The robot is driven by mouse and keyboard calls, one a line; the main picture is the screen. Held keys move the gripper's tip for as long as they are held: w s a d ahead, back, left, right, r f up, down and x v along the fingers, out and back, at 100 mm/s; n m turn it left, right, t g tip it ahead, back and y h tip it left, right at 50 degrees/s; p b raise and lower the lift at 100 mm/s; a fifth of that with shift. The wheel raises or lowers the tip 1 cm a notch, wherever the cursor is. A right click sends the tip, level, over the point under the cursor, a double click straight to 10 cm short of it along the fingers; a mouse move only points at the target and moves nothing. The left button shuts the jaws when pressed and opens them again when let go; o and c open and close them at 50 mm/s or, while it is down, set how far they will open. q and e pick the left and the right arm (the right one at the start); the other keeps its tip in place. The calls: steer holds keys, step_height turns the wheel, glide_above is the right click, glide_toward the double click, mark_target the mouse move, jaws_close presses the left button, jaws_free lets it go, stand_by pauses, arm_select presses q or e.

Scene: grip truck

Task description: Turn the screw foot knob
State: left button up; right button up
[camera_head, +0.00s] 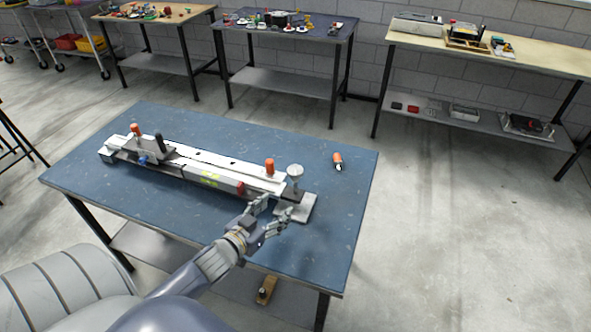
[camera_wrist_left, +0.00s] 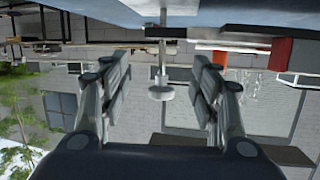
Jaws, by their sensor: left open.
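The grip truck (camera_head: 215,172) is a long white and grey rail fixture lying across the blue table. The screw foot knob (camera_head: 295,170) is a pale grey round disc on an upright stem at the truck's right end, above a grey plate (camera_head: 300,210). My left gripper (camera_head: 272,215) is open and empty, just in front of that end. In the left wrist view, which looks upside down, the knob (camera_wrist_left: 161,93) and its stem appear between the two spread fingers (camera_wrist_left: 162,78). The knob is farther off, and I see no contact. My right gripper is not in view.
A loose orange-handled part (camera_head: 338,161) lies on the blue table (camera_head: 335,225) to the right. The table's right front is clear. Other workbenches stand along the back wall.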

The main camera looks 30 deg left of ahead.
mark_target(290, 174)
arm_select(q)
step_height(290, 174, up, 5)
steer(key=w+a+m+t+h, duration=0.2)
steer(key=a+t+h, duration=0.1)
steer(key=w, duration=0.3)
steer(key=w+d+p, duration=0.1)
steer(key=w, duration=0.2)
steer(key=w+d, duration=0.1)
steer(key=w, duration=0.3)
steer(key=shift+w+r+p, duration=0.1)
steer(key=shift+p, duration=0.3)
steer(key=c, duration=1)
